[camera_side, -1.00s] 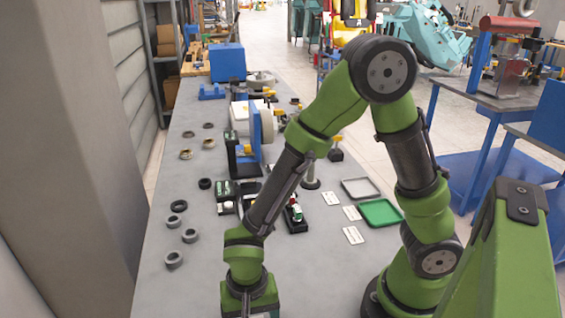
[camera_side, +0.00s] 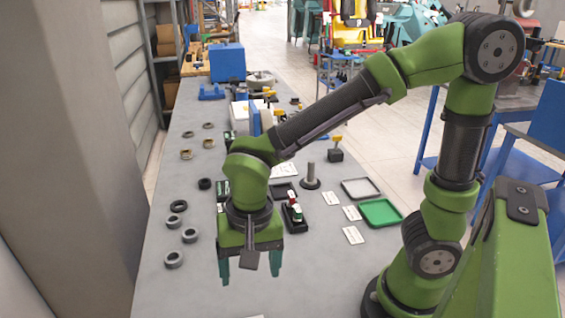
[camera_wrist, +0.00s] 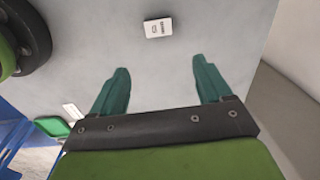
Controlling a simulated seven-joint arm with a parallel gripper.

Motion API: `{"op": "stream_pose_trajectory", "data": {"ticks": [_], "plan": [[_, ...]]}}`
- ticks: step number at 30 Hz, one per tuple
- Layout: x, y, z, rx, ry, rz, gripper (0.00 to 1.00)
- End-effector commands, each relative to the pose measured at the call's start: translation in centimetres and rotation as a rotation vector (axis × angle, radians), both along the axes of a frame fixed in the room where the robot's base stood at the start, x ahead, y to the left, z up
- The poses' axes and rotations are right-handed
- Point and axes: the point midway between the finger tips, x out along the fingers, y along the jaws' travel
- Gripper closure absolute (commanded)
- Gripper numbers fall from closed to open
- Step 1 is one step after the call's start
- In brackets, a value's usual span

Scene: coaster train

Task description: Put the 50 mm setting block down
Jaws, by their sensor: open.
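My gripper (camera_side: 250,266) is open above the bare front part of the grey table, its two teal fingers pointing down. In the wrist view the fingers of my gripper (camera_wrist: 160,70) are spread with nothing between them. I cannot pick out the 50 mm setting block for certain. A small white piece with dark print (camera_wrist: 158,28) lies on the table ahead of the fingertips in the wrist view, apart from them. I cannot tell whether it is a block or a flat label.
Several dark and metal rings (camera_side: 174,259) lie along the left side. A black holder with red and green parts (camera_side: 294,216), a post on a round base (camera_side: 310,178), white cards (camera_side: 353,235), a green tray (camera_side: 380,216) and a grey tray (camera_side: 361,188) stand to the right.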

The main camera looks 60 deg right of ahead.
Motion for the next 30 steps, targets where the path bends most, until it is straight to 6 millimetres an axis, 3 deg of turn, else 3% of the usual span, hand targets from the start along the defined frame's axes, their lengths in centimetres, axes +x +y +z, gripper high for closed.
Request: {"op": "stream_pose_trajectory", "data": {"ticks": [6,12,15,19,30], "plan": [[0.4,-6.6,5.6,0.086,-0.256,0.141,0.22],[-0.8,-11.3,8.9,0.058,-0.502,0.286,0.22],[-1.3,-12.4,9.8,0.031,-0.575,0.331,0.22],[-1.6,-13.0,10.2,0.011,-0.615,0.361,0.38],[-1.6,-13.0,10.2,0.010,-0.615,0.367,0.38]]}}
